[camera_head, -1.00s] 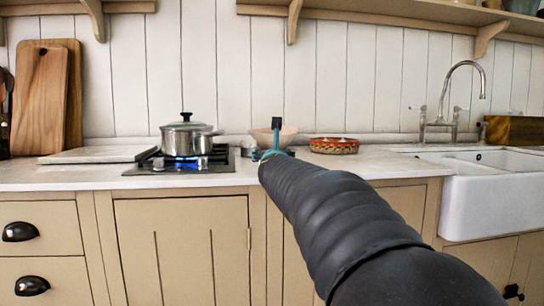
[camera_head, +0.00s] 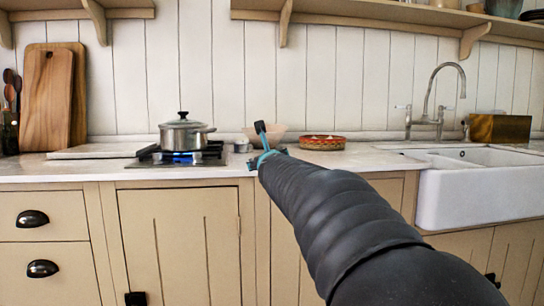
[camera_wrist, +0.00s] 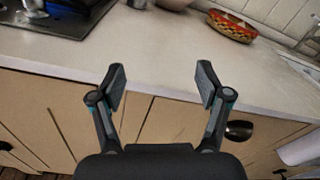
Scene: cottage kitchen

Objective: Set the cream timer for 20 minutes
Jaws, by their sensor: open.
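No thing that I can clearly make out as a cream timer shows. In the head view my gripper (camera_head: 266,142) is mostly hidden behind my arm, with one finger up in front of a pale bowl (camera_head: 278,131).
A lidded steel pot (camera_head: 183,137) stands on the hob (camera_head: 150,160), over a blue flame. A patterned red dish (camera_head: 322,142) lies right of the bowl. Cutting boards (camera_head: 48,100) lean at left; a white sink (camera_head: 480,195) is at right. The counter front (camera_wrist: 165,85) is bare.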

